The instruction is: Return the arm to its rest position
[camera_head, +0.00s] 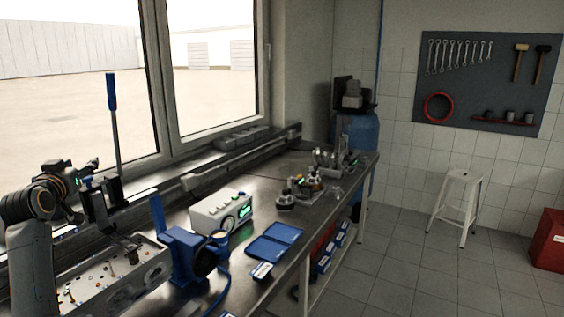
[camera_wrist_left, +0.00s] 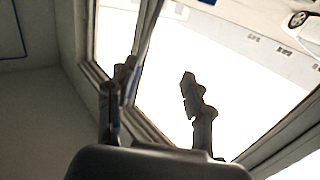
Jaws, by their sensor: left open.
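My left arm comes in at the left edge of the head view, with its wrist raised beside the window. My left gripper (camera_head: 88,168) is at the end of it, above the left end of the workbench (camera_head: 325,207). In the left wrist view the two fingers of the left gripper (camera_wrist_left: 150,92) stand apart with nothing between them, against the bright window and wall. My right gripper is in neither view.
A tall blue-handled tool (camera_head: 112,95) stands close by. A blue fixture (camera_head: 185,250), a white box device (camera_head: 220,211) and a blue tray (camera_head: 273,245) are farther right. A white stool (camera_head: 460,180) stands on open floor.

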